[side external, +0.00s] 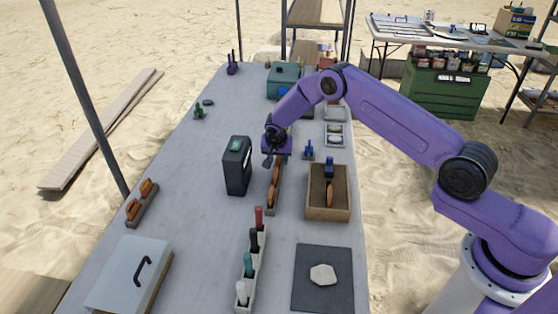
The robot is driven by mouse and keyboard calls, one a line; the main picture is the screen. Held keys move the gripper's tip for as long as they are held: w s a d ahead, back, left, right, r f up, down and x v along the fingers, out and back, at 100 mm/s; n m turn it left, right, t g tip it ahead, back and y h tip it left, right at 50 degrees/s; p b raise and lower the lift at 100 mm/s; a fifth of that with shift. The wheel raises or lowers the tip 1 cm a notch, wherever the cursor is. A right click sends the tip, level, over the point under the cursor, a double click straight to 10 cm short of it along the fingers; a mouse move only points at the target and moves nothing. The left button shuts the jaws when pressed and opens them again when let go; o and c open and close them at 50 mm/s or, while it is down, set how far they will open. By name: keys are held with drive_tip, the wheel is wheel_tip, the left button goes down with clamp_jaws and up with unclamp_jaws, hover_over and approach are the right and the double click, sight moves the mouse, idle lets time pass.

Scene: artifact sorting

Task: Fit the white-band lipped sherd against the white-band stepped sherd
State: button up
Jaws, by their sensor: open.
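My gripper (274,158) is open, just above the far end of a narrow wooden rack in the middle of the table. Several orange-brown sherds (273,190) stand in a row in this rack (279,201). Two more orange-brown pieces (140,198) sit in a small holder at the left edge. At this size I cannot tell which pieces carry a white band, nor which is lipped or stepped. The gripper partly hides the rack's far end.
A dark upright case (238,168) stands just left of the rack. Nearer are a tray of coloured handles (258,262), a dark mat (308,291) with a pale stone (323,273), and a grey lidded box (128,273). A teal box (284,82) stands far back. The left-centre table is clear.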

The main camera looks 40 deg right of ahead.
sight(278, 157)
clamp_jaws()
drive_tip(key=shift+r, duration=0.45)
wheel_tip(278, 157, up, 2)
drive_tip(key=shift+r, duration=0.1)
drive_tip(key=s+d+r, duration=0.1)
drive_tip(key=s+r, duration=0.4)
drive_tip(key=s, duration=0.5)
drive_tip(key=s+d+r, duration=0.2)
drive_tip(key=s+r, duration=0.3)
drive_tip(key=s, duration=0.6)
idle(0.3)
